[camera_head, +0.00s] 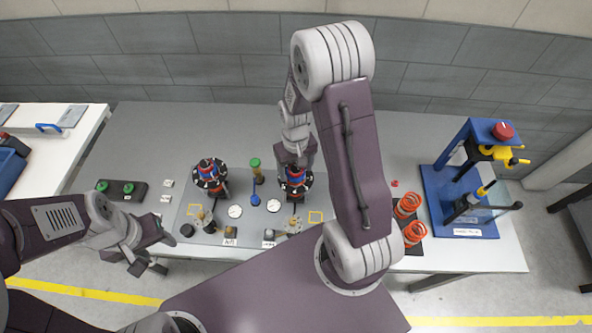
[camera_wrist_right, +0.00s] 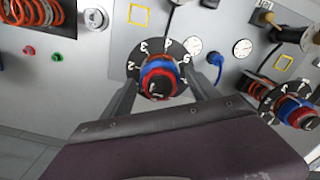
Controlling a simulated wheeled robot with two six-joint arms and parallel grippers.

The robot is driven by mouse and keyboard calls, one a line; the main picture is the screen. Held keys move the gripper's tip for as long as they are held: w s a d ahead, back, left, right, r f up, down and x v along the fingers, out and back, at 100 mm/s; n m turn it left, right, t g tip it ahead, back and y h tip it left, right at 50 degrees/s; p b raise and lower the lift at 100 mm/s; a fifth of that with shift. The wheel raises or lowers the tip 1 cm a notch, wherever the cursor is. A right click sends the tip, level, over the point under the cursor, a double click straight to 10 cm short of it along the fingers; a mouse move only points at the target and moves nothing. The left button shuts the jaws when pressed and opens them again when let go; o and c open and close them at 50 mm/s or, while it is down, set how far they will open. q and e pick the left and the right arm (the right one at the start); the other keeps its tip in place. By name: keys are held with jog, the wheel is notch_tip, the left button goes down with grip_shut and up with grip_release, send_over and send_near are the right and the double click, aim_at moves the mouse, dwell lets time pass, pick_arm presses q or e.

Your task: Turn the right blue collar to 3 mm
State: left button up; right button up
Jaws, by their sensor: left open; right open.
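The right blue collar (camera_wrist_right: 157,68) sits on a black dial (camera_wrist_right: 181,52) with white numbers 2, 3, 4 and 5 showing and a red part in its middle. In the head view the right blue collar (camera_head: 295,172) is partly hidden by my right gripper (camera_head: 297,160). In the right wrist view, the open fingers of my right gripper (camera_wrist_right: 162,85) stand on either side of the collar; I cannot tell whether they touch it. The left blue collar (camera_head: 208,171) stands on a similar dial. My left gripper (camera_head: 148,265) is open and empty near the table's front edge.
A grey plate (camera_head: 250,237) carries both dials, gauges (camera_head: 274,205), a green-topped post (camera_head: 255,168) and small parts. Orange springs (camera_head: 408,206) stand to the right. A blue press (camera_head: 468,185) stands at the far right. My right arm hides part of the table.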

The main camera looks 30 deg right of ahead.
jog(key=n, duration=0.3)
jog(key=shift+w, duration=0.1)
jog(key=n, duration=0.2)
jog(key=n+p, duration=0.1)
jog(key=n, duration=0.2)
jog(key=shift+s+r, duration=0.1)
jog(key=shift+s, duration=0.1)
jog(key=n, duration=0.4)
jog(key=shift+w+n, duration=0.1)
jog(key=shift+n, duration=0.3)
jog(key=n+p, duration=0.1)
jog(key=n, duration=0.2)
jog(key=shift+n, duration=0.8)
jog(key=c, duration=1.3)
jog(key=m, duration=0.3)
jog(key=shift+m, duration=0.3)
jog(key=m, duration=0.4)
jog(key=shift+p, duration=0.35)
jog(key=m, duration=0.4)
jog(key=shift+m, duration=0.4)
jog(key=m, duration=0.4)
jog(key=shift+m+p, duration=0.3)
jog(key=shift+m, duration=0.1)
jog(key=o, duration=1.3)
